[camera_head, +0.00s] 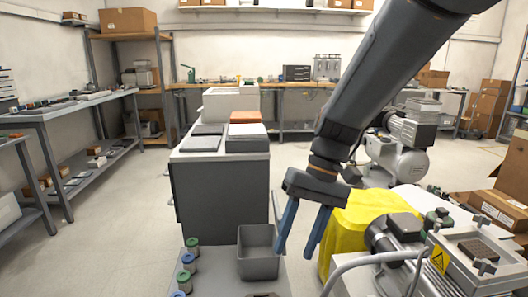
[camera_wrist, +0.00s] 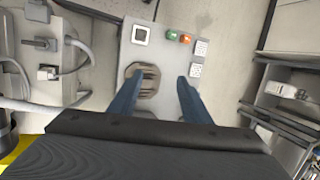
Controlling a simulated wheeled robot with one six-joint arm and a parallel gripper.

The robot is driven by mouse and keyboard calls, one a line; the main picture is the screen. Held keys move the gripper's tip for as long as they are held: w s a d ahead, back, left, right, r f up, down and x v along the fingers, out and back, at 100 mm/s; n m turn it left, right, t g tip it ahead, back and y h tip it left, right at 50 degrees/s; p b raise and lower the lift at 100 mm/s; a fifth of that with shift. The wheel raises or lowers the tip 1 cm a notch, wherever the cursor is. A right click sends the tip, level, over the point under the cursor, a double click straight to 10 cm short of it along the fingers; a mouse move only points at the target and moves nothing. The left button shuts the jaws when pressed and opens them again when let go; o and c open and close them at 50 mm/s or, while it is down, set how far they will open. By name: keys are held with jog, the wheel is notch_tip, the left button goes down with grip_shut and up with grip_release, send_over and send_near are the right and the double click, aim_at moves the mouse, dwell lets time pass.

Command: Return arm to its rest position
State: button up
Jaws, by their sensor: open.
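My arm (camera_head: 385,75) reaches down from the upper right in the head view. My gripper (camera_head: 297,232) hangs at its end with its two blue fingers apart and nothing between them. It is beside the grey open bin (camera_head: 258,262), to its right in the picture, and left of the yellow cloth (camera_head: 372,214). In the wrist view the open fingers of my gripper (camera_wrist: 155,100) show over a pale panel (camera_wrist: 165,50) with a round brown part (camera_wrist: 148,78), a green button and an orange button.
A grey cabinet (camera_head: 222,187) with flat trays on top stands behind the bin. Several small spools (camera_head: 188,262) line the bin's left side. A compressor (camera_head: 398,150) stands behind my arm, and machinery (camera_head: 400,240) fills the lower right. Floor at left (camera_head: 110,230) is clear.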

jog(key=s+d+n+t+h, duration=0.1)
jog(key=s+d+t+h, duration=0.2)
jog(key=s, duration=0.9)
jog(key=d+r+m+p, duration=0.2)
jog(key=d+r+p, duration=0.7)
jog(key=p, duration=0.8)
jog(key=shift+d+r+m+h+p, duration=0.2)
jog(key=shift+m+h+p, duration=0.1)
jog(key=shift+m, duration=0.1)
